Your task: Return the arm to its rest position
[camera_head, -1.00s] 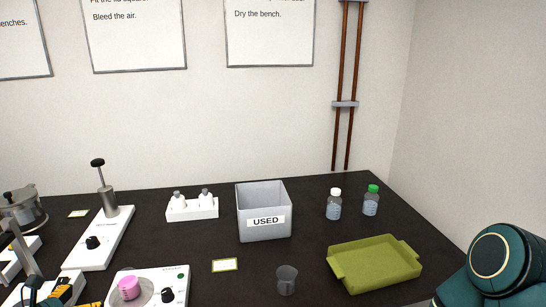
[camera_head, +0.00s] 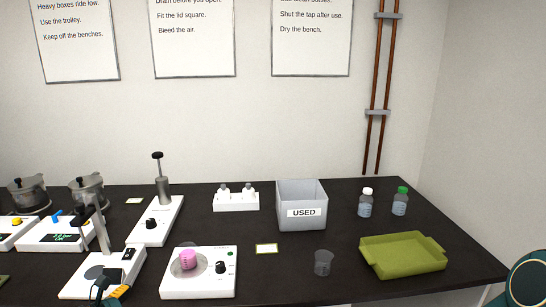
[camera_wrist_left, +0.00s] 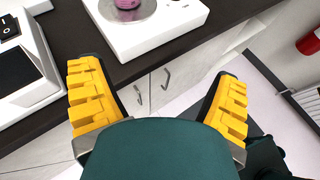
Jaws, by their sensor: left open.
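My left gripper shows at the bottom left of the head view as a partly cut-off black and yellow shape (camera_head: 112,293). It is in front of a white stand device (camera_head: 88,277) and left of the white plate device (camera_head: 198,286) with a pink item (camera_head: 188,260) on it. In the left wrist view, my left gripper (camera_wrist_left: 158,100) has its two yellow fingers wide apart. Bench edge and cabinet fronts show beyond them, and nothing is held. A teal part of my right arm (camera_head: 530,282) is at the lower right; its gripper is out of view.
The dark bench (camera_head: 290,262) carries a grey USED bin (camera_head: 301,195), a green tray (camera_head: 403,258), a clear beaker (camera_head: 323,263), two bottles and metal pots (camera_head: 87,192). In the left wrist view, cabinet doors (camera_wrist_left: 165,88) are below the bench edge and a red object (camera_wrist_left: 310,42) is at right.

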